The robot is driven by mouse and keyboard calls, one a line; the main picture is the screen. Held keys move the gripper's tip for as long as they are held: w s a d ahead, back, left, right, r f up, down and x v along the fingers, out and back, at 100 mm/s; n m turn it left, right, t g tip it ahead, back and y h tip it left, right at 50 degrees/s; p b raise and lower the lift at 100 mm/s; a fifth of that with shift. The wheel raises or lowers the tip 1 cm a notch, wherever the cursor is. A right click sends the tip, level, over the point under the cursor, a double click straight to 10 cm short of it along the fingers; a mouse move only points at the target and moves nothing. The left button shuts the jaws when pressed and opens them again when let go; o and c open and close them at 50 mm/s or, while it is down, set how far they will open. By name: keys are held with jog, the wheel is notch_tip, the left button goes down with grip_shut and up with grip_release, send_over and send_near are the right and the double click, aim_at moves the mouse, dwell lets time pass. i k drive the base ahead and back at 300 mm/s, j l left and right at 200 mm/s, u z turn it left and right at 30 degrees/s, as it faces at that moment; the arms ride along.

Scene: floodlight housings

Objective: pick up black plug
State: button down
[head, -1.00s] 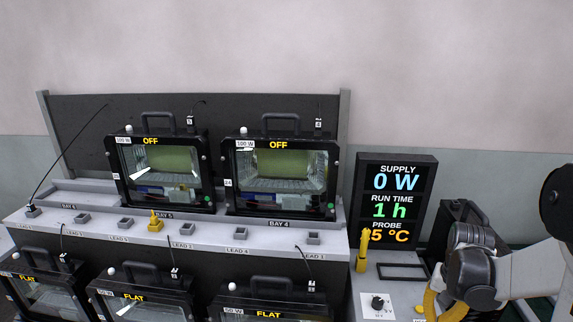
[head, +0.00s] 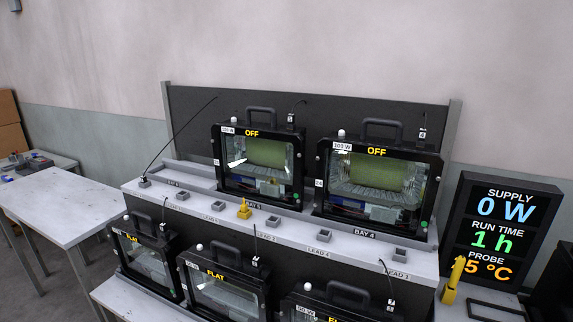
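A small dark plug (head: 144,181) sits at a socket on the far left end of the shelf, with a thin black lead rising from it to the upper right. It is too small to tell its exact shape. Small black tagged ends also show at the top of the floodlights, one by the left upper housing (head: 291,119) and one by the right upper housing (head: 422,132). A yellow plug (head: 244,209) stands upright at a shelf socket. My gripper is not in view.
Two floodlights marked OFF stand on the upper shelf (head: 190,203); several marked FLAT stand below. The supply display (head: 501,230) reads 0 W. A yellow probe (head: 453,279) stands upright before it.

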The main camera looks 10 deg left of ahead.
aim_at(164, 228)
jog(key=i+j+u, duration=0.25)
jog(key=j, duration=0.25)
jog(key=j+u, duration=0.25)
jog(key=j, duration=0.25)
jog(key=i+j+u, duration=0.55)
jog(key=j, duration=0.25)
